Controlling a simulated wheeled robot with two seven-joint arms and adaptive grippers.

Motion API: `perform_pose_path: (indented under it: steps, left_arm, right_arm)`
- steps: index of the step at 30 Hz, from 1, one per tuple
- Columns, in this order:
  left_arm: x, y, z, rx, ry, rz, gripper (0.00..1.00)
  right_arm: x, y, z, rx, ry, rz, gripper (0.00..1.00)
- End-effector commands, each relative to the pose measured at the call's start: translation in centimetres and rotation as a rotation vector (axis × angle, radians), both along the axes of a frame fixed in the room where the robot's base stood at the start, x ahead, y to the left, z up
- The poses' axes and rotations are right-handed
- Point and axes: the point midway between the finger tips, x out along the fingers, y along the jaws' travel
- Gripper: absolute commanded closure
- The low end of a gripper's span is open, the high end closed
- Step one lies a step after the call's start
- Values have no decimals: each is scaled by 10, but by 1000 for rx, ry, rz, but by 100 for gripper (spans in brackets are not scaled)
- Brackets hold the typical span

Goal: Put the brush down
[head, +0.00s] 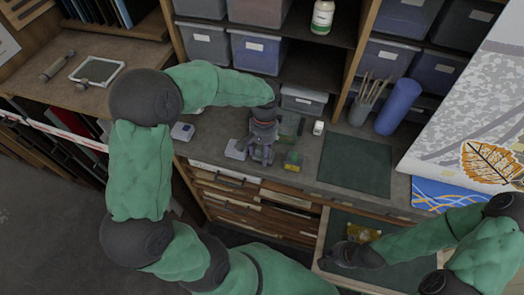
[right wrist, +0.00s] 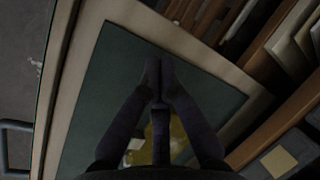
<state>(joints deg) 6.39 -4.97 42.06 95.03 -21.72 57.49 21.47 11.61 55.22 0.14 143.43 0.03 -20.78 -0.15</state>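Several brushes (head: 368,88) stand upright in a grey cup (head: 359,113) at the back of the counter. I cannot make out a separate brush lying loose or in either hand. My left gripper (head: 261,158) points down over the counter, its fingers apart, between a small grey box and a green and yellow block. My right gripper (head: 343,256) is low over a pulled-out drawer with a dark green mat (head: 399,275). In the right wrist view its fingertips (right wrist: 158,85) meet. A dark bar shows between its fingers, too dim to identify.
A yellow item (head: 362,234) lies in the drawer. The small grey box (head: 236,149), green and yellow block (head: 293,161) and a white container (head: 318,128) stand on the counter. A green mat (head: 355,163) there is clear. A blue roll (head: 398,107) stands beside the cup.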

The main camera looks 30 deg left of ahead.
Motion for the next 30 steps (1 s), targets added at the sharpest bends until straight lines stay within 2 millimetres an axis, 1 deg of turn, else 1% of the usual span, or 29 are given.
perform_pose_path:
  steps: [11, 14, 17, 27, 30]
  left_arm:
    - [0, 0, 1, 0, 0, 0, 25]
    - [0, 0, 6, 0, -1, 0, 25]
    - [3, 1, 17, 0, -2, 0, 25]
    - [13, 3, 83, 1, -4, 0, 25]
    - [16, 4, 99, 0, -3, 0, 25]
  right_arm:
    - [0, 0, 1, 0, 0, 0, 100]
    - [0, 0, 3, 0, 0, 0, 100]
    - [0, 0, 5, 0, 0, 0, 100]
    - [0, 0, 15, 0, 0, 0, 100]
    - [0, 0, 17, 0, 0, 0, 100]
